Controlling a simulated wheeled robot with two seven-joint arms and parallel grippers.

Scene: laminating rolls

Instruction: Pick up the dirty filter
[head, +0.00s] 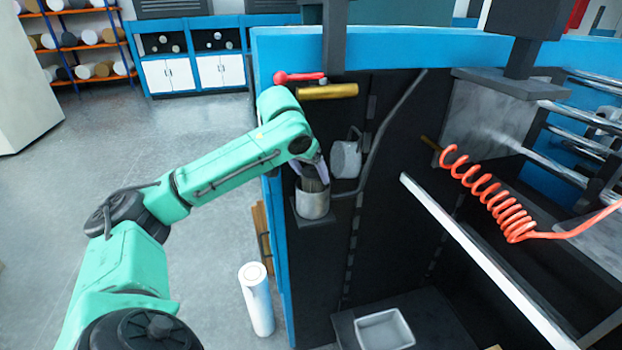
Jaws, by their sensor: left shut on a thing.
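My left gripper (313,172) reaches in from the left, pointing down at an open metal cup (313,205) on a small dark bracket inside the blue machine. Its fingers are shut on a dark, greyish-brown piece (315,185), which looks like the dirty filter. The piece stands in the mouth of the cup, and its lower part is hidden by the cup wall. My right gripper is not in view.
A red lever (299,77) and a brass pipe (328,91) sit above. A white roll (256,298) stands upright lower left. A white tray (384,329) lies below; a coiled red hose (497,200) is right.

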